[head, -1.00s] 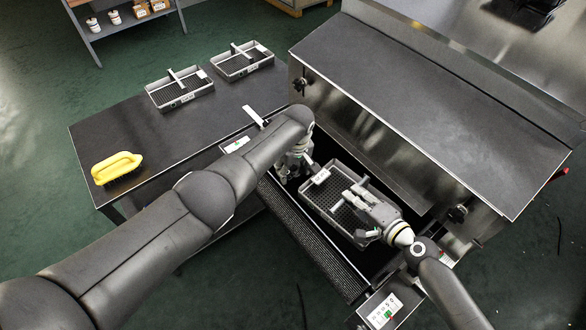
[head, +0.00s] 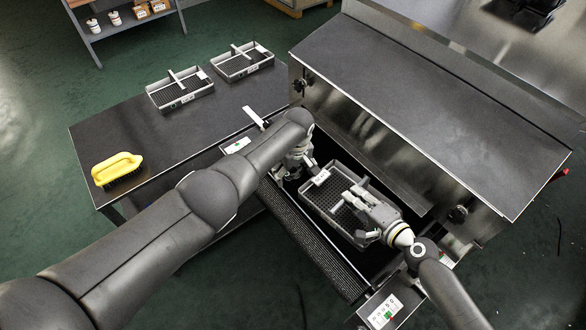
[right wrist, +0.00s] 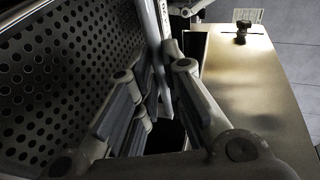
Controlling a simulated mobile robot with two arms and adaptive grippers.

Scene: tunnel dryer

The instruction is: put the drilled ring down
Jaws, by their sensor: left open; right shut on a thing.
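I cannot make out a drilled ring in either view. A grey basket tray (head: 312,207) with a perforated floor, a crossbar and a white label sits at the open loading bay of the dryer. My right gripper (head: 358,205) is at the tray's right end, shut on its rim. In the right wrist view the fingers (right wrist: 150,85) close around a thin upright wall beside the perforated floor (right wrist: 50,75). My left gripper (head: 303,172) is open near the tray's left end, partly hidden by my left arm.
The dryer's steel housing (head: 430,120) stands behind the tray. A dark table (head: 140,135) at left carries two similar trays (head: 180,98) (head: 243,70) and a yellow-handled brush (head: 117,167). Its middle is clear. A control panel (head: 382,312) is at the bay's front right.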

